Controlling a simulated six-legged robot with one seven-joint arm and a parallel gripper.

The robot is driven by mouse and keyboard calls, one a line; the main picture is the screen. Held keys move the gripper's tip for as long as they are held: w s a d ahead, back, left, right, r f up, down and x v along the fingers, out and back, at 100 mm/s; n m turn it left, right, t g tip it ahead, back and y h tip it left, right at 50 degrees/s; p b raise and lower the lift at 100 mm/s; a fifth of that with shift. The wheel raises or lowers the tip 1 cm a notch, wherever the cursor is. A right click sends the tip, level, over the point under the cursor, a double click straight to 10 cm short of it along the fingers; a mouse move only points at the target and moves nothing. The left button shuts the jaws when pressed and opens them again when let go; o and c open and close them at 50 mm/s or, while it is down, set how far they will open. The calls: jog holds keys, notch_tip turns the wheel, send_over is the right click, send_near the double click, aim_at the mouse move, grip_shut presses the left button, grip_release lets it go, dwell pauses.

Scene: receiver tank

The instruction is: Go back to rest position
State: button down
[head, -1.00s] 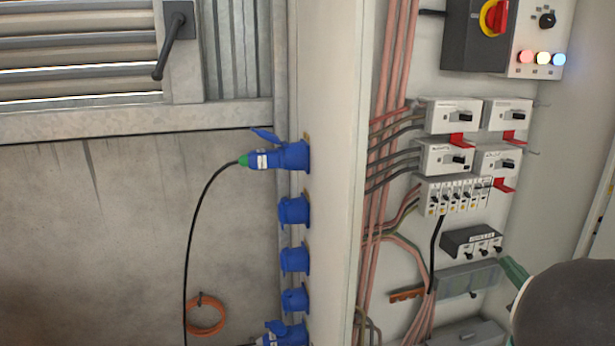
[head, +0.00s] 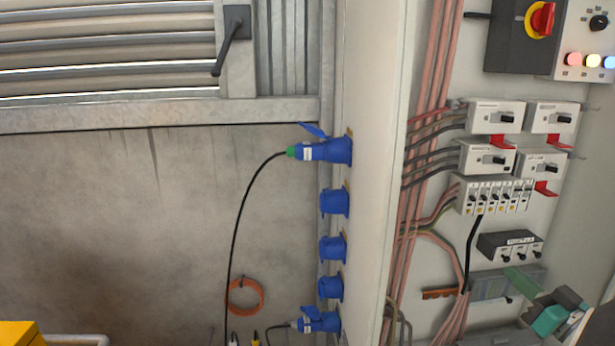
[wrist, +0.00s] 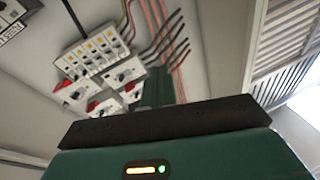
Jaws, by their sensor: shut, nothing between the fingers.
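My gripper (wrist: 158,85) shows in the wrist view as two green fingers held together, with nothing between them. Behind the fingers are the breakers (wrist: 100,55) and dark and pink cables of the electrical panel. In the head view, green and dark parts of my arm show at the lower right, in front of the panel's lower part.
An open cabinet holds white breakers (head: 495,115) with red tabs and a red-yellow rotary switch (head: 541,20). Blue sockets (head: 333,202) line its left side; a plug with a black cable (head: 240,215) sits in the top one. A yellow object (head: 18,335) is at lower left.

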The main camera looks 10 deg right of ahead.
jog(key=w+a+f+n+g+y, duration=0.1)
jog(key=a+g+y, duration=0.3)
jog(key=a, duration=0.7)
jog(key=w+a+f+n+g+y, duration=0.15)
jog(key=a+g+y, duration=0.25)
jog(key=a, duration=0.7)
jog(key=s+a+f+m+g+h, duration=0.1)
jog(key=s+a+f+g+h, duration=0.1)
jog(key=s+a+h, duration=0.3)
jog(key=s+a+f+m+g+h, duration=0.1)
jog(key=s+a+g+h, duration=0.3)
jog(key=a, duration=0.3)
jog(key=shift+s+a+f+h, duration=0.35)
jog(key=shift+s+f+h, duration=0.05)
jog(key=shift+s+h, duration=0.1)
